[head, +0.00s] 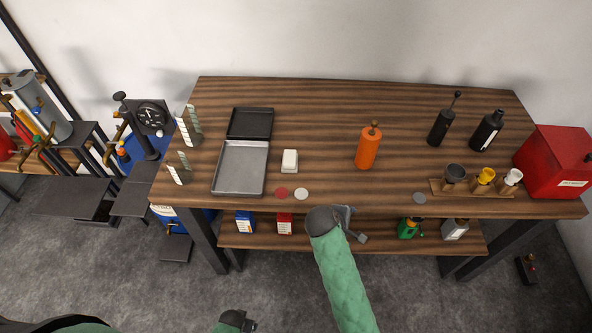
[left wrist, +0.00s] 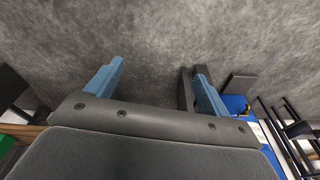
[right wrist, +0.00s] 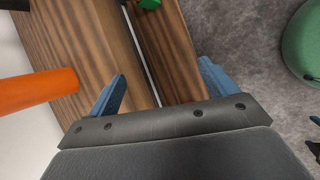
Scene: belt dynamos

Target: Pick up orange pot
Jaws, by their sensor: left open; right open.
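The orange pot (head: 368,149) is a tall orange cylinder with a brown knob on top. It stands upright on the wooden table (head: 320,120), right of centre in the head view. In the right wrist view the orange pot (right wrist: 38,91) shows at the left edge, outside the fingers. My right gripper (head: 354,226) is at the table's front edge, in front of and a little left of the pot. Its blue fingers (right wrist: 160,92) are apart with nothing between them. My left gripper (head: 246,322) is low over the floor; its fingers (left wrist: 160,85) are apart and empty.
An open metal case (head: 240,167), a white block (head: 290,161) and two discs stand left of the pot. Dark bottles (head: 487,130), a cup rack (head: 470,188) and a red box (head: 556,162) are right. A lower shelf (head: 350,242) holds small boxes. Table space around the pot is clear.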

